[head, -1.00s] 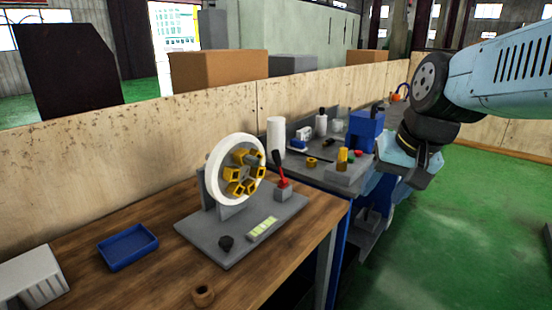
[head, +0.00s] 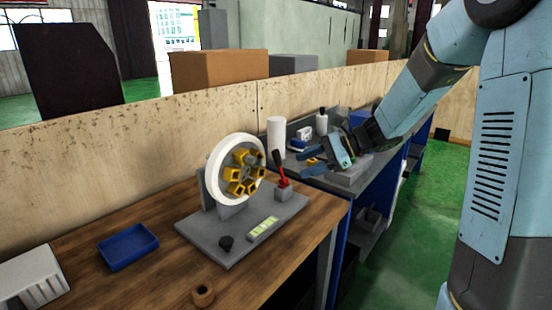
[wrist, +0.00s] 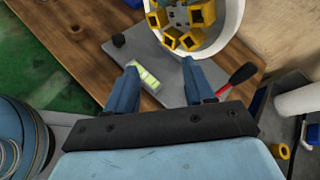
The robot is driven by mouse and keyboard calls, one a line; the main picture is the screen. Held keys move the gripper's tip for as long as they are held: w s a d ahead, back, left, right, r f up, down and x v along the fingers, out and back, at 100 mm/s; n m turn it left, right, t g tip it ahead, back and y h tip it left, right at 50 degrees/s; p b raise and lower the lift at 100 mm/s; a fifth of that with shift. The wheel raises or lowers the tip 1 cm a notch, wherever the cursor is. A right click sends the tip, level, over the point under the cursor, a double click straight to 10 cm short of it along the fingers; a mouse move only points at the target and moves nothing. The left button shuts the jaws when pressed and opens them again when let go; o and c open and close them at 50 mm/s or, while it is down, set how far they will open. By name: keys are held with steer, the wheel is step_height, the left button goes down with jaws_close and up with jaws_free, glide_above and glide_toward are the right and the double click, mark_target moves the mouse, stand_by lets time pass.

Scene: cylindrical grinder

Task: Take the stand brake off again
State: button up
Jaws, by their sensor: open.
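The stand brake is a red lever with a black grip (head: 278,160) on a small grey block at the right of the grey stand plate (head: 215,250). In the wrist view the lever (wrist: 236,78) shows just right of my right finger. A white wheel (head: 216,172) with yellow square sockets (head: 240,182) stands upright on the plate. My gripper (head: 310,162) is open and empty, to the right of the lever and apart from it in the head view. In the wrist view my gripper (wrist: 160,82) has its fingers spread, with the plate beyond them.
A black knob (head: 226,242) and a light green level strip (head: 262,229) are on the plate. A blue tray (head: 128,248) and a brown ring (head: 203,294) lie on the wooden table. A white cylinder (head: 275,138) stands behind the lever. The grey bench (head: 350,180) is at the right.

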mark_target(279, 166)
steer(key=w+d+f+m+t+y, duration=0.1)
steer(key=w+f+m+t+y, duration=0.15)
steer(key=w+f+m, duration=0.4)
steer(key=w+d+f+m+t+y, duration=0.1)
steer(key=w+m+t+y, duration=0.15)
steer(key=w, duration=0.65)
steer(key=shift+m+t+h, duration=0.3)
steer(key=shift+h, duration=0.1)
steer(key=x, duration=1.3)
steer(key=shift+a, duration=0.15)
